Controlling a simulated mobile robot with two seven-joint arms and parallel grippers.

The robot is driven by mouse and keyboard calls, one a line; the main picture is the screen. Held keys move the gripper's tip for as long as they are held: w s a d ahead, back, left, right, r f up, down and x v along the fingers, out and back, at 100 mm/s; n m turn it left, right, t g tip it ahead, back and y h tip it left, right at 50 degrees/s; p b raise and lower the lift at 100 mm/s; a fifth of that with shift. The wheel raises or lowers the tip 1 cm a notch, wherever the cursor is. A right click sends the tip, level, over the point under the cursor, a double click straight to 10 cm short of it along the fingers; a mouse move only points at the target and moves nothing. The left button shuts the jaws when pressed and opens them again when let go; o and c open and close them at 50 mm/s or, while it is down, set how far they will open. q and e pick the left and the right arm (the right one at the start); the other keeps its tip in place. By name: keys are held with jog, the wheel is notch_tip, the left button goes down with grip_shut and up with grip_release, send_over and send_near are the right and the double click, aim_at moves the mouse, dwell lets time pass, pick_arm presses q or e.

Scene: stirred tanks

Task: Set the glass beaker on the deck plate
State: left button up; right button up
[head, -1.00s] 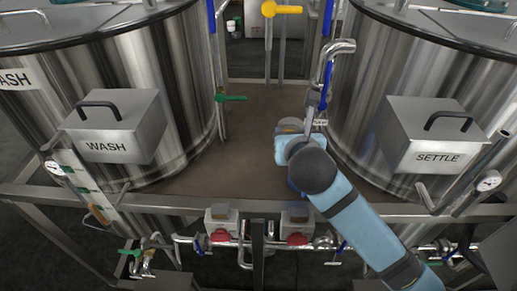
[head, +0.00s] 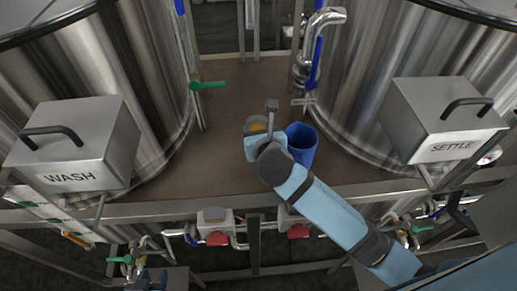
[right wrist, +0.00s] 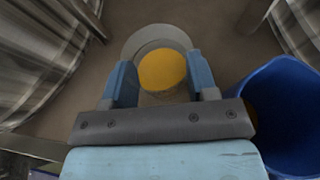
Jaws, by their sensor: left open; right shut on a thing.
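The glass beaker (right wrist: 162,71) is clear with a yellow-orange filling. It is between the fingers of my right gripper (right wrist: 161,82), which is shut on it. In the head view my right gripper (head: 257,138) is low over the brown deck between the tanks, with a bit of the yellow (head: 258,128) showing. A round grey plate (right wrist: 143,39) lies under and behind the beaker in the right wrist view. I cannot tell whether the beaker touches it.
An open blue bin (head: 301,150) stands close to the right of my right gripper. The WASH tank (head: 95,70) and SETTLE tank (head: 385,75) flank the deck (head: 230,100). Pipes and valves run along the front rail. The deck left of the gripper is clear.

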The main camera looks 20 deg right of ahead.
notch_tip(320, 180, down, 7)
jog(key=shift+f, duration=0.6)
jog(key=o, duration=0.9)
jog(key=shift+o, duration=0.7)
